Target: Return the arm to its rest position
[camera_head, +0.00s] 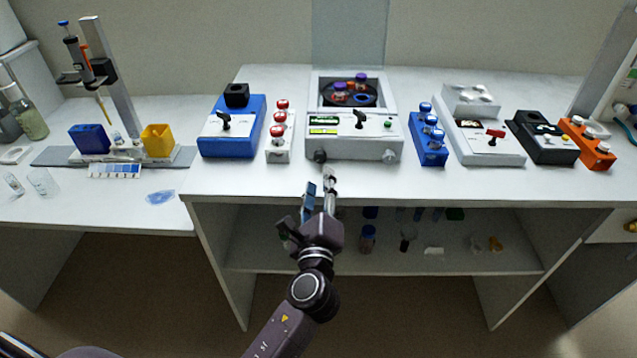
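My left arm comes up from the bottom of the head view, left of the middle. Its gripper (320,185) is at the front edge of the white bench (480,188), in front of the grey centrifuge-like device (352,145). Two fingers point away from me with a narrow gap between them. The gripper looks open, and I see nothing held in it. It is apart from the devices on the bench. My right gripper is not in view.
A blue device (232,140) and red-capped vials (282,120) stand left of the centrifuge. A blue vial rack (428,140), a white device (485,140), a black device (542,140) and an orange rack (588,145) stand right. A shelf (385,260) with small items is below.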

